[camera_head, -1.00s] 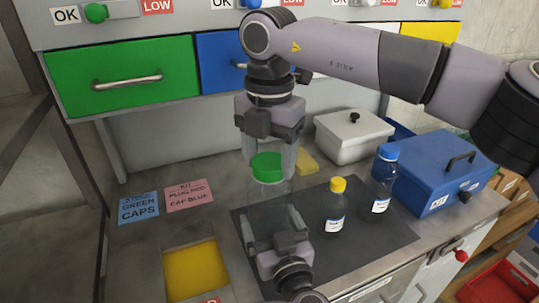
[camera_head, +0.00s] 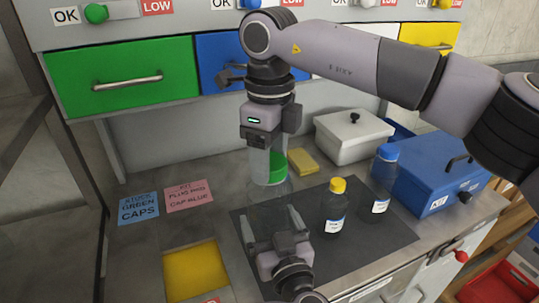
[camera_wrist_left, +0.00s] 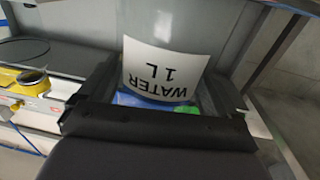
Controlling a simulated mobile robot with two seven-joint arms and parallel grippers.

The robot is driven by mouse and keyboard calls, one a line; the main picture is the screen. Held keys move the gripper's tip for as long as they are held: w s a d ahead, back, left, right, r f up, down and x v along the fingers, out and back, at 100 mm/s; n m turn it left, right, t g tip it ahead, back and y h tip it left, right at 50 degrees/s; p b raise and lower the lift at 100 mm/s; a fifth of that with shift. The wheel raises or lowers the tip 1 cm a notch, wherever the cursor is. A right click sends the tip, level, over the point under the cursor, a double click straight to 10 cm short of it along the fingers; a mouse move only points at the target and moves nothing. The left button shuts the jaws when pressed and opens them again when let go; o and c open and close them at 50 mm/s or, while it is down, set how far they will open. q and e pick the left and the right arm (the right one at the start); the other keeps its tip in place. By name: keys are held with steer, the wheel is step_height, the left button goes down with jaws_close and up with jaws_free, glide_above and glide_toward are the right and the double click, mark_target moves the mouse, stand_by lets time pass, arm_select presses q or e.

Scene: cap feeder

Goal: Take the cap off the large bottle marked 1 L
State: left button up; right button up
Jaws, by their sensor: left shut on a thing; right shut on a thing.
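The large clear bottle (camera_head: 268,198) stands on the dark mat (camera_head: 385,238). Its label (camera_wrist_left: 165,70), "WATER 1 L", shows upside down in the left wrist view. My left gripper (camera_head: 271,222) is shut on the bottle's body from the front. My right gripper (camera_head: 267,172) points down from above, shut on the green cap (camera_head: 279,166) at the bottle's top. One finger hides the left part of the cap. I cannot tell whether the cap is still seated on the neck.
A yellow-capped bottle (camera_head: 336,209) and a blue-capped bottle (camera_head: 381,190) stand close on the right. A yellow recess (camera_head: 196,270) lies front left.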

steer(key=n, duration=2.3)
steer(key=shift+r, duration=0.1)
steer(key=shift+r, duration=0.15)
steer(key=shift+r, duration=0.95)
steer(key=shift+r, duration=2)
